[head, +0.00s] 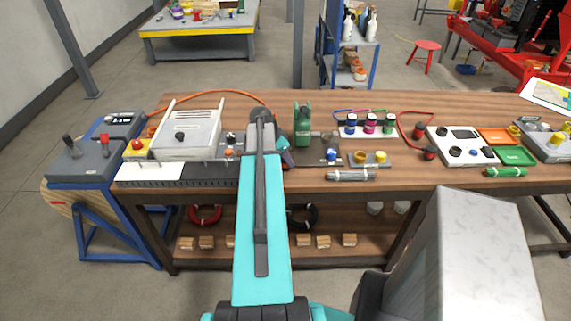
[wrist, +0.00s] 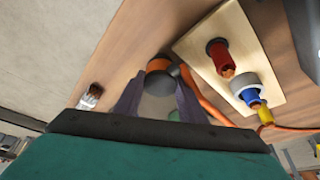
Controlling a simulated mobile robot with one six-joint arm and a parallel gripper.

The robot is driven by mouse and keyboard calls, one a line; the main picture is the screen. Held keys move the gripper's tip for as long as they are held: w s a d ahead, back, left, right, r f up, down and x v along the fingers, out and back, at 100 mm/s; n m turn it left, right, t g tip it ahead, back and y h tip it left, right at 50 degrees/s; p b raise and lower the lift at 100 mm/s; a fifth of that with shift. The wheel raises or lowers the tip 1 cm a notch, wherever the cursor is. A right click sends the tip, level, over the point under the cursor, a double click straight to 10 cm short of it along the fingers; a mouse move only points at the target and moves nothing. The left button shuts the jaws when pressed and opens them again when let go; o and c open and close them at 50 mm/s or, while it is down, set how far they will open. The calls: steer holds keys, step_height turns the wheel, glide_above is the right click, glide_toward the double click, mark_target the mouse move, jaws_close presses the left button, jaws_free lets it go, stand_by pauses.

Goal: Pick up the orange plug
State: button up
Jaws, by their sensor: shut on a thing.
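The orange plug (wrist: 158,64) shows in the wrist view as a short round body with an orange band and dark parts. It sits between the fingertips of my gripper (wrist: 158,86), which is shut on it. An orange cable (wrist: 205,106) runs from beside the plug to the lower right. In the head view my arm hides the plug and most of the gripper, at the middle of the bench. I cannot tell whether the plug touches the bench.
A pale board (wrist: 235,60) with red, blue and yellow connectors lies right of the plug in the wrist view. A brush-like thing (wrist: 91,96) lies left. In the head view a white box (head: 187,135) and a green device (head: 303,125) flank my arm on the wooden bench (head: 400,183).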

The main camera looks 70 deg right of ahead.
steer(key=shift+r, duration=0.1)
steer(key=shift+r+b, duration=0.9)
steer(key=shift+r, duration=0.7)
steer(key=a+b, duration=0.2)
steer(key=a, duration=0.2)
steer(key=a+b, duration=0.2)
steer(key=a, duration=0.3)
steer(key=a+r+b, duration=0.1)
steer(key=a+b, duration=0.1)
steer(key=a, duration=0.2)
steer(key=shift+a, duration=0.3)
steer(key=b, duration=0.3)
steer(key=shift+a, duration=0.3)
steer(key=a+b, duration=0.1)
steer(key=b, duration=0.4)
steer(key=shift+a+r, duration=0.1)
steer(key=shift+a, duration=0.05)
steer(key=shift+a+r+b, duration=0.2)
steer(key=shift+a+b, duration=0.1)
steer(key=shift+b, duration=0.4)
